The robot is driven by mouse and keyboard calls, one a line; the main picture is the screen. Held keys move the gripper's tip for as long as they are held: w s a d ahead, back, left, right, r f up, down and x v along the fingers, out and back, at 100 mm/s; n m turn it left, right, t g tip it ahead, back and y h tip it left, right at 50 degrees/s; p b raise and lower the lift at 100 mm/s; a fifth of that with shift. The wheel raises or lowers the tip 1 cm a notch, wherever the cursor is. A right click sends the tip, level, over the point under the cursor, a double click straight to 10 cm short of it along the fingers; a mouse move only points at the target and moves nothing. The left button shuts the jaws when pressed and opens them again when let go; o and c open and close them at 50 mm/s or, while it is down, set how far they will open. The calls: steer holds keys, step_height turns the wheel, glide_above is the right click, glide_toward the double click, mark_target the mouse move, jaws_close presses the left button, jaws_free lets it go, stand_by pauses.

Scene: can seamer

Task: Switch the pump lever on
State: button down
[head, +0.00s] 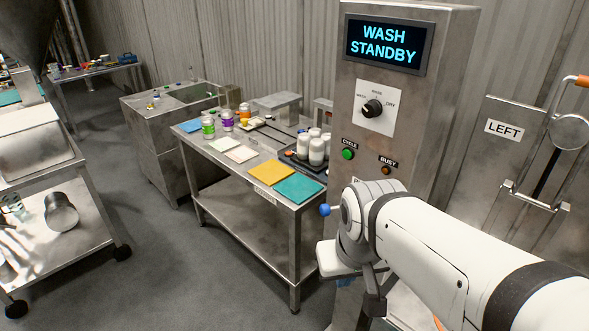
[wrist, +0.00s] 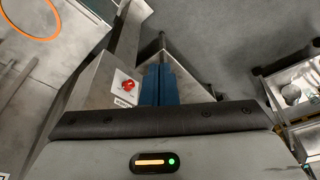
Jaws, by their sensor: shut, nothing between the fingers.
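No lever can be surely read as the pump lever. A blue ball-shaped knob (head: 325,210) shows beside my wrist, at the left side of the steel cabinet (head: 400,120); I cannot tell what it is fixed to. In the wrist view a red knob (wrist: 128,86) sits on a white plate on a grey metal box, left of my gripper and apart from it. A small label below it is unreadable. My gripper (wrist: 158,85) has its blue fingers together, with nothing between them. In the head view my arm hides the lower cabinet front, and the fingertips are not clear.
The cabinet display (head: 383,43) reads WASH STANDBY, above a black rotary selector (head: 373,109) and green CYCLE button (head: 348,154). A door (head: 510,170) marked LEFT stands right. A steel table (head: 250,190) with bottles and coloured mats stands left. Floor between table and cart (head: 70,260) is free.

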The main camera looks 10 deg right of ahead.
mark_target(339, 207)
steer(key=w+r+n+g+h+p, duration=0.15)
steer(key=w+r, duration=0.25)
steer(key=w, duration=0.5)
steer(key=w+r+n+g+y+p, duration=0.1)
steer(key=w+r+n+p, duration=0.2)
steer(key=w, duration=0.6)
steer(key=w+a+f+n+g+h+p, duration=0.1)
steer(key=w+a+n+g+h+p, duration=0.1)
steer(key=w, duration=1.2)
steer(key=a+n+g, duration=0.1)
steer(key=a+n, duration=0.1)
steer(key=n, duration=0.1)
steer(key=shift+w+a+f, duration=0.15)
steer(key=shift+w+a, duration=0.05)
steer(key=shift+w, duration=0.15)
steer(key=s+d+f+p, duration=0.1)
steer(key=s+d+f, duration=0.1)
steer(key=f, duration=0.3)
steer(key=s+d+f+p, duration=0.2)
steer(key=d+f, duration=0.1)
steer(key=f, duration=0.2)
steer(key=shift+s+f, duration=0.2)
steer(key=shift+s, duration=0.15)
